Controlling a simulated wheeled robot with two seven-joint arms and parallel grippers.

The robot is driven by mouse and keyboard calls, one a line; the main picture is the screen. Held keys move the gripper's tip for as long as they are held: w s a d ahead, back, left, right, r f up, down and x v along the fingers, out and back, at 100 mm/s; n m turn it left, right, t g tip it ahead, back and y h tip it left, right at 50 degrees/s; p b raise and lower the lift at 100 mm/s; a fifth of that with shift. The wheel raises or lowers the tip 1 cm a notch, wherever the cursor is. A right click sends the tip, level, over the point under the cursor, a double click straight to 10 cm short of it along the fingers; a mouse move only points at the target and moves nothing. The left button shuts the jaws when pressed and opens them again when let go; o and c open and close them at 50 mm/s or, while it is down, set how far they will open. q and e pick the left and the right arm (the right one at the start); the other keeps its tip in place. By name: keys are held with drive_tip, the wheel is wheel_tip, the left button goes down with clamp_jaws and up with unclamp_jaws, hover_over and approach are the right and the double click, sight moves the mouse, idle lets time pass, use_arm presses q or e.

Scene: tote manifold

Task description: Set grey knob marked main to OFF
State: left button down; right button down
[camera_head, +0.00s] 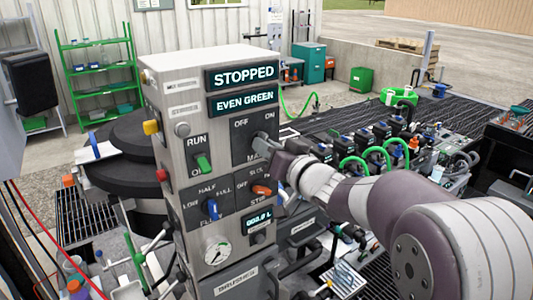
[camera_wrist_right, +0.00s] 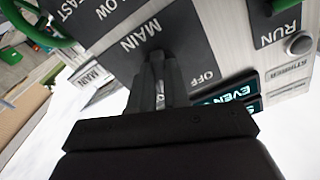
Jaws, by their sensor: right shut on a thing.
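The grey control cabinet (camera_head: 165,75) stands in the middle of the head view. Its dark MAIN plate (camera_head: 242,150) carries the words OFF at upper left and ON at upper right. My right gripper (camera_head: 263,146) reaches in from the right and is shut on the grey main knob (camera_wrist_right: 157,57), hiding most of it in the head view. In the right wrist view the two fingers (camera_wrist_right: 160,85) lie on either side of the knob, beside the MAIN label. Which way the knob points is hard to tell. My left gripper is not in view.
A green RUN switch (camera_head: 203,163), a blue knob (camera_head: 212,209) and an orange knob (camera_head: 261,190) sit close by. A manifold with green hoses (camera_head: 375,150) stands behind my right arm.

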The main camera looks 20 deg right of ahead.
drive_tip(key=n+b, duration=0.2)
drive_tip(key=n, duration=0.1)
drive_tip(key=n+b, duration=0.2)
drive_tip(key=n, duration=0.2)
drive_tip(key=n+b, duration=0.2)
drive_tip(key=n, duration=0.2)
drive_tip(key=shift+d+f, duration=0.1)
drive_tip(key=shift+f, duration=0.2)
drive_tip(key=shift+n, duration=0.3)
drive_tip(key=c, duration=1.3)
unclamp_jaws()
drive_tip(key=shift+o, duration=1)
drive_tip(key=shift+s+r, duration=0.1)
drive_tip(key=shift+r, duration=0.1)
drive_tip(key=shift+s, duration=0.1)
drive_tip(key=b+v, duration=0.3)
drive_tip(key=v, duration=0.9)
drive_tip(key=shift+s, duration=0.2)
drive_tip(key=shift+s+d+r, duration=0.1)
drive_tip(key=shift+d, duration=0.05)
